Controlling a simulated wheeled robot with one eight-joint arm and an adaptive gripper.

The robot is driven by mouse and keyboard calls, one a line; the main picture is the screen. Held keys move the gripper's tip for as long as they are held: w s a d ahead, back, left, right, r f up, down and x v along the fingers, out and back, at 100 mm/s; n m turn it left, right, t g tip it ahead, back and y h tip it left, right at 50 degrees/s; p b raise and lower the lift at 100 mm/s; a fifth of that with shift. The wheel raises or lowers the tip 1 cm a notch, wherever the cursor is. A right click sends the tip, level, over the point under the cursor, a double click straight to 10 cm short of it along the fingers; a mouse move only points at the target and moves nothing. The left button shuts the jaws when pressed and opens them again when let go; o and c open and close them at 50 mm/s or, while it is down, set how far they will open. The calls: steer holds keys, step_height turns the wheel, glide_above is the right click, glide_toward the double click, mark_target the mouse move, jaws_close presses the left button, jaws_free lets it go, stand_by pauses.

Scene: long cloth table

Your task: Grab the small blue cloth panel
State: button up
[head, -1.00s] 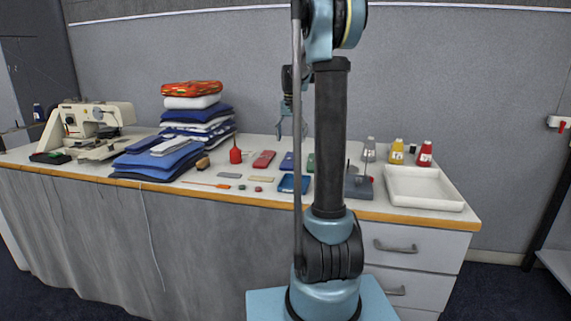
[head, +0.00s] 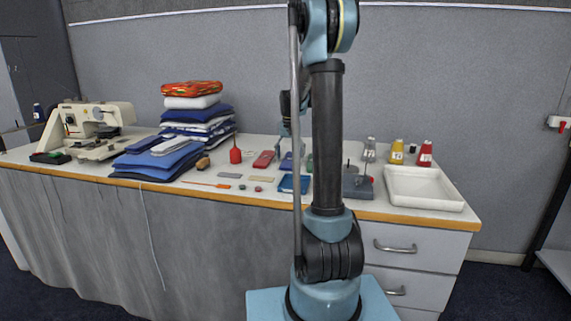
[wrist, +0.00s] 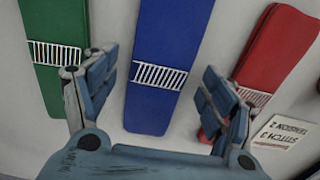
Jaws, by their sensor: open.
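The small blue cloth panel (wrist: 165,50) lies flat on the table in the wrist view, with a white striped band across it. My gripper (wrist: 160,68) is open above it, one finger to each side of the panel, and no finger visibly touches it. In the head view the blue panel (head: 286,162) shows only partly behind my arm. My gripper (head: 287,132) is just above it there, partly hidden by my arm.
A green panel (wrist: 60,45) and a red panel (wrist: 278,45) flank the blue one, close to the fingers. A printed card (wrist: 282,130) lies by the red panel. A blue tray (head: 292,184) lies in front, and a white tray (head: 425,187) stands at right.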

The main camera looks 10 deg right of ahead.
steer(key=c, duration=1.1)
steer(key=shift+r, duration=0.1)
steer(key=shift+c, duration=0.2)
